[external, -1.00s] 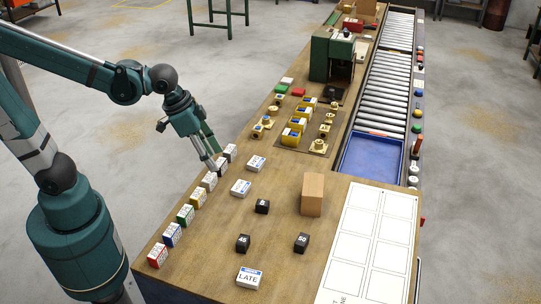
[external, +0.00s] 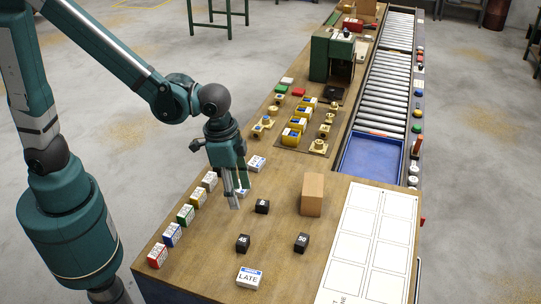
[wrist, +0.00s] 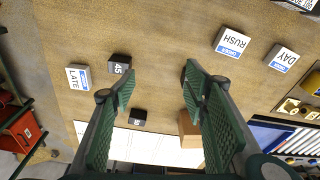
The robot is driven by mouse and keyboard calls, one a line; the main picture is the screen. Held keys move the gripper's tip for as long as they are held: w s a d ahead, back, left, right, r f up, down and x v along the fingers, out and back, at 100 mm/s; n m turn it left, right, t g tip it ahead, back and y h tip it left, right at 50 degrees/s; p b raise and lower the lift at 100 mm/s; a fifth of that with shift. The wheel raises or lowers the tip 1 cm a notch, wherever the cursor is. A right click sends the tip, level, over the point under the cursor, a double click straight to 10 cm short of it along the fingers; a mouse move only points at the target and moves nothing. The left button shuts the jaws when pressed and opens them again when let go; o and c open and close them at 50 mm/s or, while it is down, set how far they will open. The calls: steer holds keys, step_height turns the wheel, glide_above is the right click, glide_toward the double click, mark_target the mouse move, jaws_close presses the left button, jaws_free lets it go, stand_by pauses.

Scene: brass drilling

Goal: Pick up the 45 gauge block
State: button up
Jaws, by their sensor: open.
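The 45 gauge block (external: 243,243) is a small black cube with a white number, sitting on the wooden bench. It also shows in the wrist view (wrist: 120,66), just beyond and left of my left finger. My gripper (external: 235,200) is open and empty, pointing down above the bench, behind the 45 block in the external view. The wrist view shows bare bench between its fingers (wrist: 160,82). The black 50 block (external: 301,242) sits to the right of the 45 block. A third black block (external: 262,206) stands near my gripper; in the wrist view the right finger mostly hides it.
A white LATE box (external: 248,278) lies in front of the 45 block. A row of coloured boxes (external: 186,215) lines the left edge. A brown wooden block (external: 312,194) and a white printed sheet (external: 368,244) are to the right. Bench around the 45 block is clear.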

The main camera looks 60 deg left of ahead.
steer(key=m+g+p, duration=0.1)
steer(key=m+p, duration=0.1)
steer(key=p, duration=0.2)
glide_above(243, 240)
steer(key=a, duration=0.1)
steer(key=f, duration=0.2)
steer(key=shift+w+f, duration=0.25)
steer(key=shift+f, duration=0.1)
steer(key=shift+s+d+f+y, duration=0.25)
steer(key=shift+d+f+y, duration=0.1)
steer(key=shift+d, duration=0.15)
steer(key=shift+f, duration=0.1)
steer(key=shift+f, duration=1.25)
steer(key=shift+f, duration=0.15)
steer(key=shift+f, duration=2.45)
steer(key=c, duration=1.2)
